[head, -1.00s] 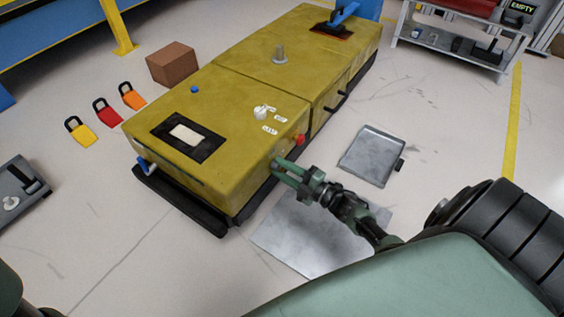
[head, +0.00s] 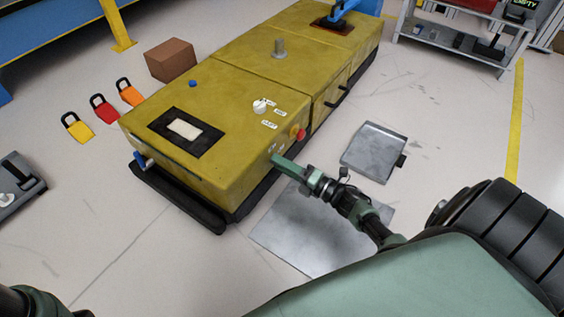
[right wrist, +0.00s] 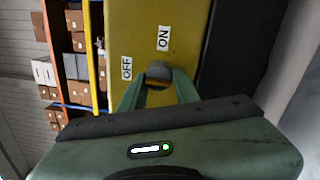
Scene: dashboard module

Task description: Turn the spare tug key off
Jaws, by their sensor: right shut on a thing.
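The spare tug (head: 225,115) is a long, low yellow vehicle in the head view. My right gripper (head: 278,160) reaches its near right side, below the red button. In the right wrist view, the dark round key (right wrist: 159,71) sits on the yellow panel. The fingers of the right gripper (right wrist: 158,84) are shut on it, one on each side. A white OFF label (right wrist: 126,68) is left of the key, and a white ON label (right wrist: 164,38) is above it. The fingers partly hide the key, and I cannot tell its exact setting. My left gripper is not in view.
A red button (head: 300,134) and a white knob (head: 260,106) are on the tug near my right gripper. A metal plate (head: 300,235) and a grey tray (head: 374,152) lie on the floor beside it. A brown box (head: 171,60) stands beyond the tug.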

